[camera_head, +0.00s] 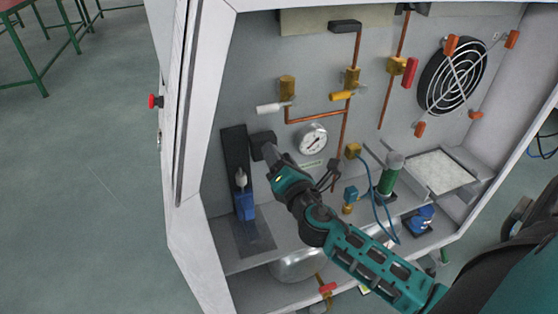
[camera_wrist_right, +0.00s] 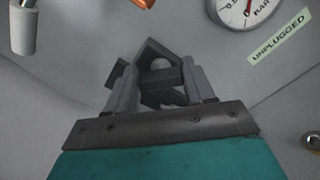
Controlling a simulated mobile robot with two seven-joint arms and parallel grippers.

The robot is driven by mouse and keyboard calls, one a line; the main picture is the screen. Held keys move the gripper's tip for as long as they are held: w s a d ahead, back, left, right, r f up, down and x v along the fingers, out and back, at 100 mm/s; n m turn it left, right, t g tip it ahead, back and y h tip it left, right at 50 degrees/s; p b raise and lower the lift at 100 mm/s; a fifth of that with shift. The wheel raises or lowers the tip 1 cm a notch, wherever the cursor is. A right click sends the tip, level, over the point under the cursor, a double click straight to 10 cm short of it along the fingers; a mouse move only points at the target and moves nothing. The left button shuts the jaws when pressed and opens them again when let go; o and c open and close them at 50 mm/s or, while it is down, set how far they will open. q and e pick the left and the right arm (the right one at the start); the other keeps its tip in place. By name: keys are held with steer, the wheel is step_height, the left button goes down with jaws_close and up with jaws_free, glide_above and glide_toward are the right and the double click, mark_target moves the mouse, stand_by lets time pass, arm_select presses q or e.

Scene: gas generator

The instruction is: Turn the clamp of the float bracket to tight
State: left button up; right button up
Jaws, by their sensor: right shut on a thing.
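The float bracket (camera_head: 235,158) is a tall dark upright plate at the left of the cabinet's back wall in the head view. A small silver-grey part and a blue block (camera_head: 246,207) sit low on it. Its clamp (camera_head: 261,138) looks like a dark block sticking out to the right of the bracket. My right gripper (camera_head: 269,151) is shut on the clamp; in the right wrist view its fingers (camera_wrist_right: 161,80) close around a dark grey angular piece with a pale round end. The fingers hide part of the clamp. My left gripper is not in view.
A pressure gauge (camera_head: 312,138) is just right of my gripper. A white-handled valve (camera_head: 272,107) and copper pipes are above. A green cylinder (camera_head: 388,178), a blue cable and a fan (camera_head: 452,77) are farther right. The cabinet's left wall (camera_head: 183,130) stands close left.

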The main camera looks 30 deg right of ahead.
steer(key=m+b, duration=0.1)
steer(key=m, duration=0.8)
steer(key=shift+d+f, duration=0.1)
steer(key=shift+f, duration=0.05)
stand_by(0.5)
steer(key=o, duration=1)
steer(key=shift+o, duration=0.2)
